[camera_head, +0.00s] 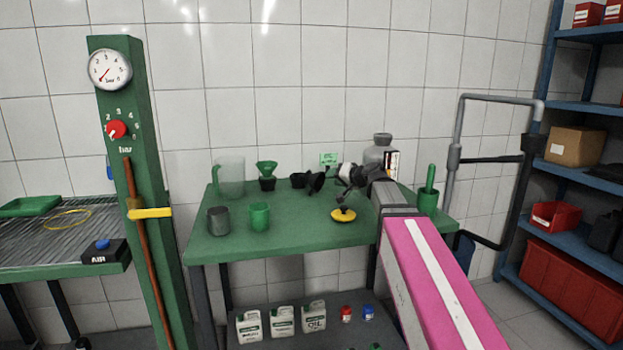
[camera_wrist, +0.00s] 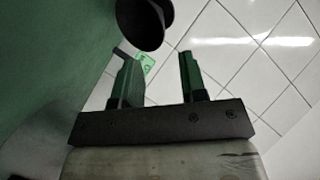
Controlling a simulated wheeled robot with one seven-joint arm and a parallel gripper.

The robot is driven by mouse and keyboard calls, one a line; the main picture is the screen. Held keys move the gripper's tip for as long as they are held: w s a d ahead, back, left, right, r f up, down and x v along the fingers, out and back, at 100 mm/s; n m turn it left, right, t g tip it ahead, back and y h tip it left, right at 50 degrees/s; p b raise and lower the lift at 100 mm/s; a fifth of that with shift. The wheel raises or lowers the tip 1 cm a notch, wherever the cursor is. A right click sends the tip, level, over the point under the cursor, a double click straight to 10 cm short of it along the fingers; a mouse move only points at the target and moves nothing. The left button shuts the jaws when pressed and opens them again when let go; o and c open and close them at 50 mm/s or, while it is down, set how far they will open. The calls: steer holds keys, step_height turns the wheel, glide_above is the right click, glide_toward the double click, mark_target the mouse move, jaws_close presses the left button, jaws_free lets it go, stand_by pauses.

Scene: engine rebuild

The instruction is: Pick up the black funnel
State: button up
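The black funnel (camera_head: 315,182) is near the back of the green table, just left of my gripper (camera_head: 345,177) in the head view. It looks tilted there, and whether it touches the black cup-like piece beside it is unclear. In the wrist view, a dark rounded shape that looks like the funnel (camera_wrist: 145,22) is at the top, beyond the fingertips and toward the left finger. My gripper (camera_wrist: 154,58) is open, its two fingers apart with nothing between them.
The green table (camera_head: 300,236) also holds a clear jug (camera_head: 229,176), a green funnel (camera_head: 267,168), a grey cup (camera_head: 218,220), a green mug (camera_head: 259,216) and a yellow-and-black round piece (camera_head: 343,215). A grey bottle (camera_head: 379,152) stands behind my arm. The table's front middle is clear.

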mark_target(316, 176)
steer(key=x, duration=1.1)
steer(key=shift+r, duration=0.1)
steer(key=shift+d, duration=0.1)
jaws_close()
